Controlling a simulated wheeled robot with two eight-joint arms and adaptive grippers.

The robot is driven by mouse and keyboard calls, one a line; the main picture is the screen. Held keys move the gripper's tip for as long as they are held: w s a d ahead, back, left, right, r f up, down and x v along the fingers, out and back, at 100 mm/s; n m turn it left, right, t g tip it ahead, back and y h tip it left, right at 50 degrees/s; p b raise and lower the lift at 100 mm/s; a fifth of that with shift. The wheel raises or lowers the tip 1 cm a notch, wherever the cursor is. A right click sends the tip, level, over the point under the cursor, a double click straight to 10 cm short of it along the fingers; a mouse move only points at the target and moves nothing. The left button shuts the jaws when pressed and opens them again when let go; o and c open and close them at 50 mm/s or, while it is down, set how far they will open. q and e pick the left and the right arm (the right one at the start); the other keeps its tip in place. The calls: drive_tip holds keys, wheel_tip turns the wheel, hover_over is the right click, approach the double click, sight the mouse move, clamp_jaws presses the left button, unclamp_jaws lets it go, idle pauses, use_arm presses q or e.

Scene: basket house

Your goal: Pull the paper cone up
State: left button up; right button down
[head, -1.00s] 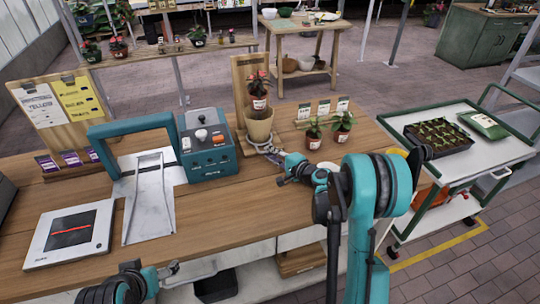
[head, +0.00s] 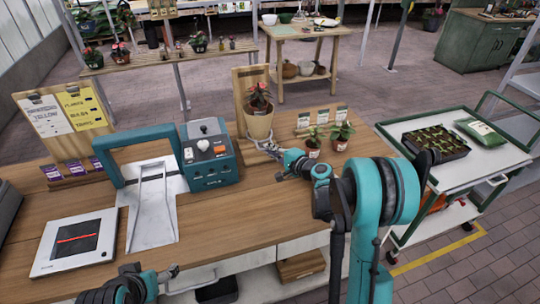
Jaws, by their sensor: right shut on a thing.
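The tan paper cone (head: 258,124) stands upright against a wooden backboard (head: 241,88) on the workbench. A red-and-green potted plant (head: 259,97) sits inside it, its leaves showing above the rim and its pot hidden by the cone. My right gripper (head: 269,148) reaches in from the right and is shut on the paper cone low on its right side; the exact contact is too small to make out. My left gripper (head: 172,271) is at the bench's front edge, far from the cone, and its fingers are too small to judge.
A teal control box (head: 208,155) and a teal-framed device stand left of the cone. Two small potted plants (head: 341,134) and small cards stand to its right, close to my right arm. The front middle of the wooden bench (head: 225,220) is clear.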

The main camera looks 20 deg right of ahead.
use_arm(q)
wheel_tip(320, 180, up, 3)
drive_tip(key=shift+r+p, duration=0.2)
drive_tip(key=shift+p, duration=0.95)
use_arm(e)
wheel_tip(320, 180, up, 6)
drive_tip(key=shift+r, duration=0.15)
drive_tip(key=shift+w+d, duration=0.1)
drive_tip(key=c, duration=1.9)
unclamp_jaws()
drive_tip(key=v, duration=1.2)
